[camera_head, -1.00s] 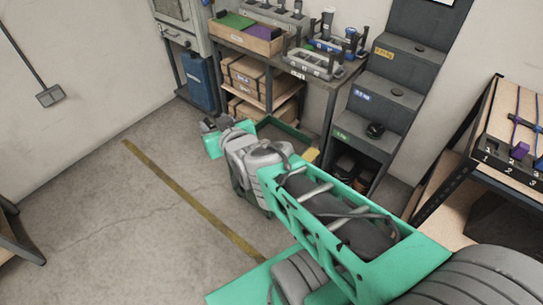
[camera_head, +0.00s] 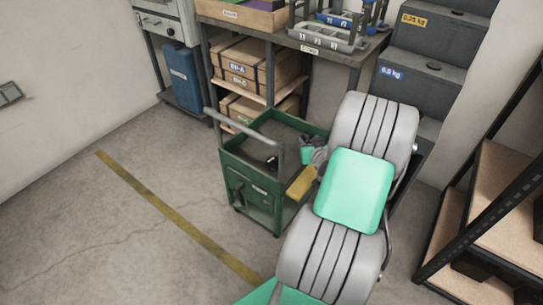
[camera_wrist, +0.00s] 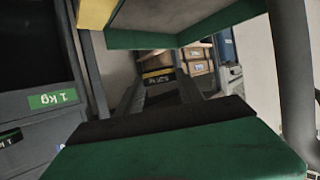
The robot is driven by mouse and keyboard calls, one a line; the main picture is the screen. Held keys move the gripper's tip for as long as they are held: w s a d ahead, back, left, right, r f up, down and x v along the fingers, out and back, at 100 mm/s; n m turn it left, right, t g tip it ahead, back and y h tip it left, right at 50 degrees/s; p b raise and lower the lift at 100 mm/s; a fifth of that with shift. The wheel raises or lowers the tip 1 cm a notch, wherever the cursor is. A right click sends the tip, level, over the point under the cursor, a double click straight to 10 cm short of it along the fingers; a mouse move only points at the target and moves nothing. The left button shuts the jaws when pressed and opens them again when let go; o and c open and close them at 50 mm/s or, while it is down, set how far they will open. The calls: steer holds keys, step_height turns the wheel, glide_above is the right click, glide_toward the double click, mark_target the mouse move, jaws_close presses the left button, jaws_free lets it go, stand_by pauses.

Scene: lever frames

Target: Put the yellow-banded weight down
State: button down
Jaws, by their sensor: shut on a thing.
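In the wrist view a small dark weight with a yellow band (camera_wrist: 158,77) sits between the dark fingers of my gripper (camera_wrist: 170,92), which is shut on it. The lettering on the band is upside down. The held weight cannot be clearly made out there. A small dark shape (camera_head: 272,162) shows in the cart's tray, but I cannot tell what it is.
A dark stepped stand (camera_head: 425,75) with weight labels stands behind my arm. Its 1 kg label (camera_wrist: 52,98) shows at left in the wrist view. The cart's grey handle (camera_head: 243,117) rises at its left. A wooden-topped shelf (camera_head: 500,205) stands right. The floor left is clear.

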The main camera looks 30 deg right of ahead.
steer(key=a+f+b+x, duration=0.1)
steer(key=a+b+x, duration=0.1)
steer(key=x, duration=0.9)
steer(key=b, duration=0.2)
glide_above(292, 150)
steer(key=f, duration=0.4)
steer(key=shift+s+a+f, duration=0.15)
steer(key=shift+s+f, duration=0.1)
steer(key=shift+w+f, duration=0.25)
steer(key=shift+f, duration=0.05)
steer(key=f+b, duration=0.1)
steer(key=f, duration=0.2)
steer(key=shift+w+d+f+b, duration=0.1)
steer(key=shift+d+f+b, duration=0.1)
steer(key=shift+b, duration=0.2)
steer(key=shift+r, duration=0.15)
steer(key=shift+f+b, duration=0.45)
steer(key=shift+f, duration=0.1)
